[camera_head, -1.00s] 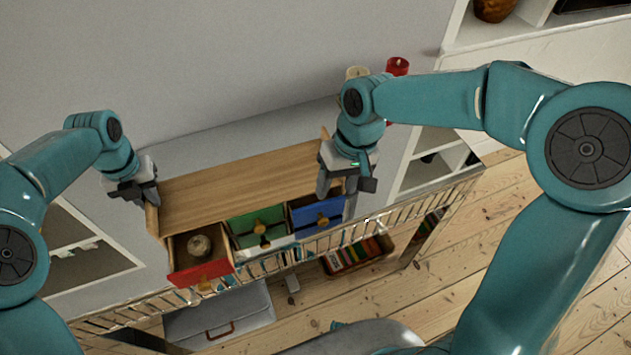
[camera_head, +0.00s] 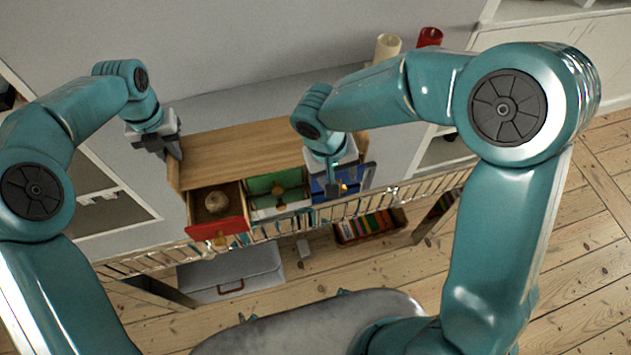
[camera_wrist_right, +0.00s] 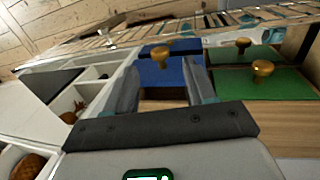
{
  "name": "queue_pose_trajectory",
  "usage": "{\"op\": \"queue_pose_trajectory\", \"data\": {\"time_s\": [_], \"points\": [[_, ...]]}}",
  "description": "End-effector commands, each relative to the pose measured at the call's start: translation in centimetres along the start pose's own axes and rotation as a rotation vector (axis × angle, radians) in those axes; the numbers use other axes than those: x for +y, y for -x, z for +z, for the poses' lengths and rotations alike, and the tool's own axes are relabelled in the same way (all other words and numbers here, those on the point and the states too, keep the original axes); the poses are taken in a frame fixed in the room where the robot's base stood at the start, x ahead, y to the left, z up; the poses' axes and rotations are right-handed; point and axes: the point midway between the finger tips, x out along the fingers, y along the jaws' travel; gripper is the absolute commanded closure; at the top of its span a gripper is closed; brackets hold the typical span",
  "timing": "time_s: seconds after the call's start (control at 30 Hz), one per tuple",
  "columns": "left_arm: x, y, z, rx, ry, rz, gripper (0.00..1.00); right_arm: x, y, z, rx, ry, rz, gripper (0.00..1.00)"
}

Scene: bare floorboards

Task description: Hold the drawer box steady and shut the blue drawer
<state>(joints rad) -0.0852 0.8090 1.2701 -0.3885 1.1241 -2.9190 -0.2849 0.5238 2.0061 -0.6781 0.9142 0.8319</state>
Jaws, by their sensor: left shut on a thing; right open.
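The drawer box (camera_head: 235,150) has a pale wooden top and stands against the wall. My left gripper (camera_head: 172,148) is shut on the upper edge of its left side. The blue drawer (camera_head: 320,186) is at the box's right end, partly hidden by my right gripper (camera_head: 351,182). In the right wrist view, the blue drawer (camera_wrist_right: 183,70) and its brass knob (camera_wrist_right: 160,54) lie just beyond my open fingers. Nothing is between the fingers; I cannot tell whether they touch the drawer, or how far out it is.
The red drawer (camera_head: 218,228) is pulled out with a round object (camera_head: 217,202) inside. Green fronts (camera_head: 275,182) sit in the middle. A brass rail (camera_head: 372,205) runs along the front. Two candles (camera_head: 387,46) (camera_head: 429,37) stand behind. A book crate (camera_head: 370,225) is on the floor.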

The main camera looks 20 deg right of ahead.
Motion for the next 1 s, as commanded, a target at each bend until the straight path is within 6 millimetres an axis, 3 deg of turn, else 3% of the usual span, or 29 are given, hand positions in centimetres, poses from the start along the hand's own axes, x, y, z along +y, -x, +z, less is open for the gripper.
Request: {"op": "queue_pose_trajectory", "data": {"time_s": [0.1,0.3,0.63,0.67,0.8,0.83,1.0], "points": [[0.0,-0.2,-0.1,0.003,-0.001,0.001,1.0,0.0,-2.5,0.1,-0.005,0.001,0.001,0.45],[0.0,-0.2,-0.1,0.003,0.0,0.001,1.0,0.0,-4.9,0.0,-0.001,-0.001,0.0,0.45],[0.0,-0.2,-0.1,0.003,0.0,0.001,1.0,0.0,-5.4,0.0,0.001,-0.001,-0.002,0.45],[0.0,-0.2,-0.1,0.003,0.0,0.001,1.0,0.0,-5.4,0.0,0.001,-0.001,-0.002,0.48],[0.0,-0.2,-0.1,0.003,0.0,0.001,1.0,0.0,-5.4,0.0,0.001,-0.001,-0.002,0.94],[0.0,-0.1,-0.1,0.003,0.0,0.001,1.0,0.0,-5.4,0.0,0.001,-0.001,-0.002,1.0],[0.0,-0.1,-0.1,0.003,0.0,0.001,1.0,0.0,-5.4,-0.5,0.001,-0.002,-0.002,1.0]]}}
